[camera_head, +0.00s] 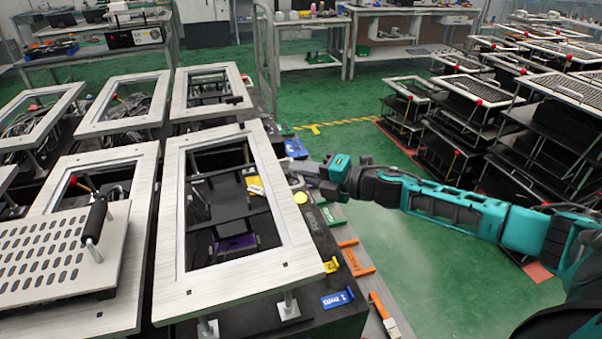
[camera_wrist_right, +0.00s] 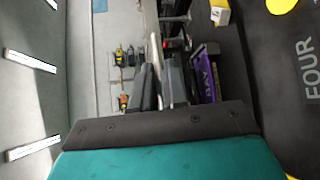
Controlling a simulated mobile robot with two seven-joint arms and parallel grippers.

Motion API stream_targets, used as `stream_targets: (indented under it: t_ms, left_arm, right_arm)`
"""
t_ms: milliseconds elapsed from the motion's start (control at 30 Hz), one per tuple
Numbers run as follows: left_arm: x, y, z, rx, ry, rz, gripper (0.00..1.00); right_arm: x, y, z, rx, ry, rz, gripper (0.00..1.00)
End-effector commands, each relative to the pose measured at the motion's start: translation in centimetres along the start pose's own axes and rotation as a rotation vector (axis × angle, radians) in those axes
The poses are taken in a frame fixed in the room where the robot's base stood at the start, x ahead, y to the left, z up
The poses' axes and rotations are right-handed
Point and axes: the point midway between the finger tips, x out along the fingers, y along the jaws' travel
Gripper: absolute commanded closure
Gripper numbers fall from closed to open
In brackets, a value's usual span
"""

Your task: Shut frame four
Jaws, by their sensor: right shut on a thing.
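Frame four (camera_head: 289,225) is a brushed pale metal rectangle with an open middle, held raised above a black base on the near part of the bench. The base carries the word FOUR (camera_wrist_right: 301,70) and a yellow disc (camera_head: 269,183). My right gripper (camera_head: 300,171) is at the frame's right side, its arm coming in from the right. In the right wrist view its dark fingers (camera_wrist_right: 160,88) are closed on the pale edge of the frame, seen nearly edge-on. The fingertips' exact contact is partly hidden. My left gripper is not in view.
Similar raised frames (camera_head: 210,92) stand behind and to the left. A perforated plate with a black handle (camera_head: 95,218) is at the near left. Blue, orange and yellow tags (camera_head: 337,299) lie along the bench's right edge. Green floor (camera_head: 385,240) is open to the right; stacked fixtures stand beyond.

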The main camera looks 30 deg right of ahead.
Motion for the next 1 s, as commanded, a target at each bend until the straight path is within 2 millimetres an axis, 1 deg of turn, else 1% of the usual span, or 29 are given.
stream_targets:
  t_ms: [100,133,333,667,767,1000]
  left_arm:
    - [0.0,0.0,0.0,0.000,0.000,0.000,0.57]
    - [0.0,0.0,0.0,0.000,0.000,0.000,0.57]
    - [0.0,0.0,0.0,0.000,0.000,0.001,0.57]
    - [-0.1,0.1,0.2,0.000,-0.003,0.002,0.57]
    - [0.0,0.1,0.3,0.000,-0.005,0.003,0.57]
    - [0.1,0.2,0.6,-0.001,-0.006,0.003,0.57]
  right_arm:
    - [0.0,0.1,-0.1,0.000,0.002,0.002,1.00]
    - [0.0,0.1,-0.1,0.000,0.002,0.002,0.84]
    - [0.0,0.1,-0.1,0.000,0.001,0.001,0.65]
    - [-0.2,0.0,0.0,0.000,0.001,0.001,0.65]
    - [-0.9,-0.2,-0.1,0.001,0.001,-0.001,0.65]
    - [-3.9,-0.3,-0.1,0.003,0.001,-0.004,0.65]
